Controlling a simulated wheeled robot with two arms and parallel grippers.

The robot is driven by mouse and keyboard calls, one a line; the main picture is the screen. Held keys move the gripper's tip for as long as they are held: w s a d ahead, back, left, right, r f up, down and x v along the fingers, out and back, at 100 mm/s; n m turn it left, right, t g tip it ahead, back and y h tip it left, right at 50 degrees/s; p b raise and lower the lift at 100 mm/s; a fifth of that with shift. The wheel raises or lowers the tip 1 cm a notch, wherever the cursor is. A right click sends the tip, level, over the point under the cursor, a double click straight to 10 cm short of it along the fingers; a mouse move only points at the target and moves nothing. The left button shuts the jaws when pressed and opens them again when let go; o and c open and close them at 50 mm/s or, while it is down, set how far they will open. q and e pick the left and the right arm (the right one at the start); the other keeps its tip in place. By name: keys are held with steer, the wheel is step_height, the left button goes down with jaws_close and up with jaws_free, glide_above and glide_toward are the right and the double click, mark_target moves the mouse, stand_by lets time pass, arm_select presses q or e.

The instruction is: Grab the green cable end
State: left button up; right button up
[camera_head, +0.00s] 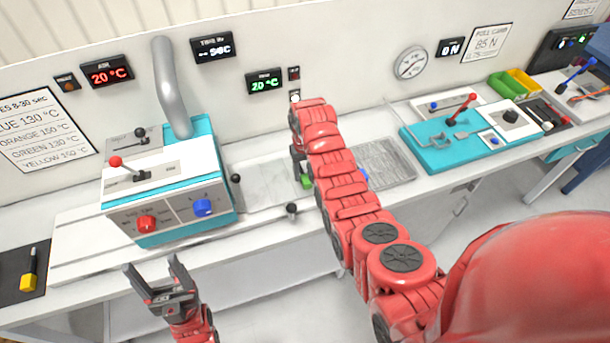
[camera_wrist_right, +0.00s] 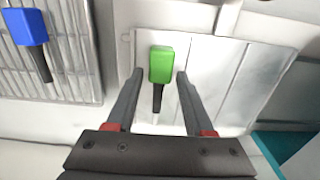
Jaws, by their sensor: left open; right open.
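The green cable end (camera_wrist_right: 161,66) is a green block with a short black stem, lying on a pale metal plate (camera_wrist_right: 215,75). In the right wrist view it lies between the fingertips of my right gripper (camera_wrist_right: 158,80), which is open, with a gap on both sides. In the head view a bit of the green end (camera_head: 307,182) shows beside the right gripper (camera_head: 299,165); the arm hides much of the area. My left gripper (camera_head: 152,278) is open and empty in front of the bench's front edge.
A blue cable end (camera_wrist_right: 30,30) lies on a ribbed plate (camera_wrist_right: 70,60) at the left in the wrist view. A teal and white machine (camera_head: 170,185) stands left on the bench. A teal pull-test station (camera_head: 465,140) stands right. A small black knob post (camera_head: 291,210) is near the front edge.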

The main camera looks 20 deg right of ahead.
steer(key=shift+f, duration=0.85)
jaws_close()
steer(key=shift+r, duration=0.1)
